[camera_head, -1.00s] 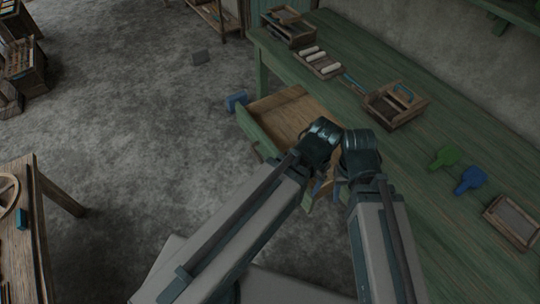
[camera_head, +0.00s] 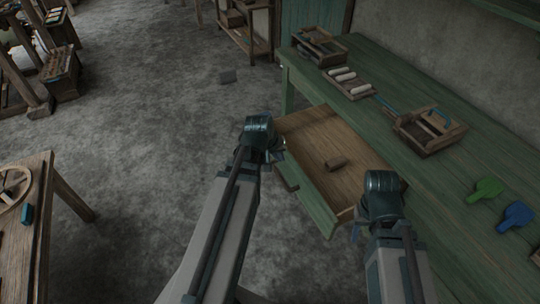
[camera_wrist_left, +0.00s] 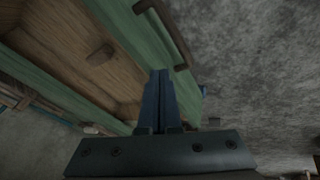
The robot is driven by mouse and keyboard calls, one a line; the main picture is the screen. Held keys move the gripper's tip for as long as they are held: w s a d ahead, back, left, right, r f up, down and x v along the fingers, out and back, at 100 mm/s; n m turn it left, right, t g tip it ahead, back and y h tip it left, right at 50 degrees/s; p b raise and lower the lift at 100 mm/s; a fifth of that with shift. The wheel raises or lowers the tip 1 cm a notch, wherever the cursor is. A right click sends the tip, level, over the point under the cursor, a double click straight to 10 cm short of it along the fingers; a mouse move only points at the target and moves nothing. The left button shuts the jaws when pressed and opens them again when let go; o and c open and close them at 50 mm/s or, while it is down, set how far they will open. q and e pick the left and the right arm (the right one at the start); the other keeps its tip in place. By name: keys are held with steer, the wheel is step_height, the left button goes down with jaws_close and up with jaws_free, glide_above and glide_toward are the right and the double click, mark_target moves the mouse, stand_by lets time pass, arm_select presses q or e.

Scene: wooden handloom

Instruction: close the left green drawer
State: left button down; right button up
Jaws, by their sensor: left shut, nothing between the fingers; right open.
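The left green drawer (camera_head: 312,203) stands pulled out from the green workbench, with its wooden inside showing. Its green front (camera_wrist_left: 155,42) and dark bar handle (camera_wrist_left: 168,28) show in the left wrist view. My left gripper (camera_head: 268,153) is by the far end of the drawer front. Its shut blue-grey fingers (camera_wrist_left: 158,98) appear close to the front, with nothing between them; I cannot tell whether they touch it. My right gripper (camera_head: 362,222) is open near the drawer's near side; its fingers are mostly hidden by its wrist.
A small brown block (camera_head: 336,163) lies in the drawer. The workbench (camera_head: 460,165) holds a wooden tote (camera_head: 428,130), a tray of white rolls (camera_head: 348,84), a green tool (camera_head: 485,190) and a blue tool (camera_head: 516,215).

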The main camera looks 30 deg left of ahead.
arm_select(q)
steer(key=w+a+f+n+t+y+b, duration=0.15)
steer(key=a+n, duration=0.25)
steer(key=a, duration=0.7)
steer(key=w+d+f+b, duration=0.2)
steer(key=w+f+b, duration=0.5)
steer(key=w+b, duration=0.1)
steer(key=shift+w+f+t, duration=0.25)
steer(key=shift+w+t, duration=0.1)
steer(key=shift+w, duration=0.3)
arm_select(e)
step_height(320, 180, down, 11)
arm_select(q)
steer(key=shift+d, duration=0.1)
arm_select(e)
steer(key=shift+f, duration=0.1)
arm_select(q)
steer(key=w+d, duration=0.6)
steer(key=w, duration=0.1)
steer(key=w+d, duration=0.6)
steer(key=w, duration=0.2)
steer(key=w+d, duration=0.6)
steer(key=w, duration=0.2)
steer(key=shift+w+d, duration=0.1)
steer(key=shift+w, duration=0.1)
steer(key=shift+s, duration=0.1)
